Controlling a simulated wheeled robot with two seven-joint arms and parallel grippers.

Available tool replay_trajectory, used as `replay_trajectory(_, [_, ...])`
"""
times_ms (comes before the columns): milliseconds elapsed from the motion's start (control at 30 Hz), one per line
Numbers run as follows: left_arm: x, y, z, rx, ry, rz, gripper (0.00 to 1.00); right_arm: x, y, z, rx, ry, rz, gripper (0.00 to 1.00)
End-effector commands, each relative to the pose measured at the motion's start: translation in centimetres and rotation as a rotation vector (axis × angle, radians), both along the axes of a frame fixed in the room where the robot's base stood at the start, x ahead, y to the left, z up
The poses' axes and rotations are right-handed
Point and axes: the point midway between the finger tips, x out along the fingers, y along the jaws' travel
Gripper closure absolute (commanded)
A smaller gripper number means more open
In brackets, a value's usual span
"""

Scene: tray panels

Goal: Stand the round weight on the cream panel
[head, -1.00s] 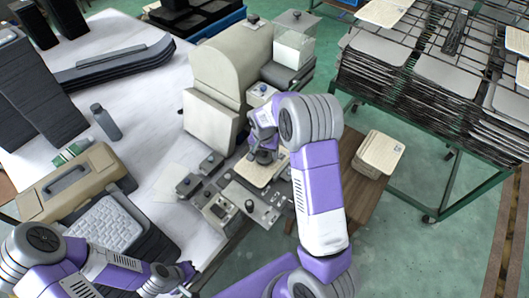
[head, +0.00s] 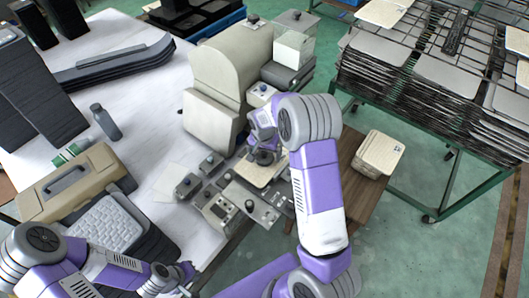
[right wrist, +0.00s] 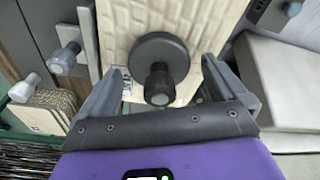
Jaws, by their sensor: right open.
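The round weight (right wrist: 158,52) is a dark grey disc with a knob (right wrist: 159,86). In the right wrist view it lies against the ribbed cream panel (right wrist: 220,22), disc side to the panel, with its knob facing me. My right gripper (right wrist: 160,90) is open, one finger on each side of the knob with gaps showing. In the head view the cream panel (head: 250,174) lies among metal blocks, and my right gripper (head: 264,148) is over it, partly hiding the weight. My left gripper (head: 182,276) is at the lower left, away from the panel; its jaw opening is unclear.
Metal blocks with knobs (head: 188,185) stand left of the panel. A beige machine (head: 225,70) rises behind it. A stack of cream panels (head: 380,153) sits to the right, before a green-framed rack (head: 400,170). A toolbox (head: 75,182) and a bottle (head: 106,122) are on the left.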

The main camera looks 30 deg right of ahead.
Motion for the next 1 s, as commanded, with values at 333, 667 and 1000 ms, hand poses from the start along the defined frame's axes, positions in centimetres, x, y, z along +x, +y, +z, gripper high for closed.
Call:
replay_trajectory(333, [0.0,0.0,0.3,0.0,0.0,0.0,1.0,-0.5,0.7,7.3,0.001,-0.008,0.001,0.01])
replay_trajectory(667, [0.0,0.0,0.5,0.0,0.0,0.0,1.0,-0.9,1.0,11.6,0.0,-0.003,0.0,0.01])
replay_trajectory(1000, [0.0,0.0,0.4,0.0,0.0,0.0,1.0,-1.0,1.0,11.8,0.0,-0.001,0.0,0.01])
